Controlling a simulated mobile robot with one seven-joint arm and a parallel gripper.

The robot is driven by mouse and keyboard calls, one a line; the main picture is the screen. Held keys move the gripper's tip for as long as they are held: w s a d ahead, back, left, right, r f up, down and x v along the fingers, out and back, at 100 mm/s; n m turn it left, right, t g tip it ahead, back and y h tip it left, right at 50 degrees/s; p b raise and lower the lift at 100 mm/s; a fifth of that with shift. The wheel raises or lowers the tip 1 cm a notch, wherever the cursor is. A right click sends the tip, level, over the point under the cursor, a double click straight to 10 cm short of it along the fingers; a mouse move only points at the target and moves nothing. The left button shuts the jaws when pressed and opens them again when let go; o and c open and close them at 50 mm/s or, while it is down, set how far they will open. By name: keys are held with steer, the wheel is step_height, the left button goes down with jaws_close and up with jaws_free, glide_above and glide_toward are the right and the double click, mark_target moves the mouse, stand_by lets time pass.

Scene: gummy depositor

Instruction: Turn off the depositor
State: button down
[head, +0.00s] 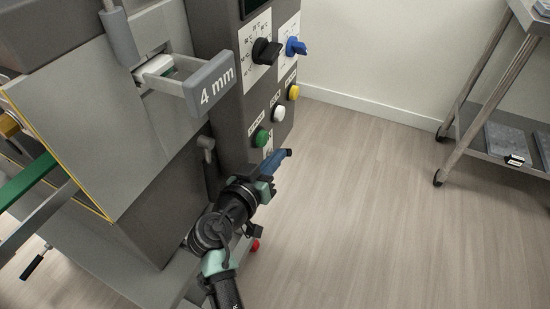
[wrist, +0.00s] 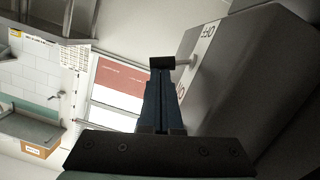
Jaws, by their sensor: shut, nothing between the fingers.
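The depositor (head: 85,120) is a grey machine at the left of the head view, with a dark control panel (head: 231,120) on its right side. In the wrist view, a pale switch lever (wrist: 187,62) sticks out of a white plate (wrist: 202,52) on the dark panel face. The plate reads "OFF" at its upper end, and partly hidden letters show at its lower end. My gripper (head: 286,154) is shut and empty beside the panel's lower part. In the wrist view its fingertips (wrist: 161,63) are right beside the lever; whether they touch is unclear.
Above my gripper, the panel carries a green button (head: 261,138), a white button (head: 279,113), a yellow button (head: 294,91), a black dial (head: 265,51) and a blue dial (head: 296,46). A metal cart (head: 480,130) stands far right. The floor between is clear.

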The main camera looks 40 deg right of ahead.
steer(key=shift+s+d+f+m+b, duration=0.15)
steer(key=shift+f+m+b, duration=0.2)
steer(key=shift+b, duration=0.3)
steer(key=m+b, duration=0.1)
steer(key=b, duration=0.1)
steer(key=shift+s+d+f+m+t+b, duration=0.1)
steer(key=shift+s+f+m+t+b, duration=0.2)
steer(key=shift+m+t+b, duration=0.1)
steer(key=shift+s+d+f+m+b, duration=0.1)
steer(key=shift+f+m+b, duration=0.2)
steer(key=shift+m+b, duration=0.7)
steer(key=shift+s+d+f+m+t+y+b, duration=0.1)
steer(key=shift+f+m+t+y+b, duration=0.15)
steer(key=shift+m+b, duration=0.9)
steer(key=shift+s+d+f+m+t+y+b, duration=0.1)
steer(key=shift+f+m+t+y+b, duration=0.2)
steer(key=shift+b, duration=1.65)
steer(key=shift+a, duration=0.1)
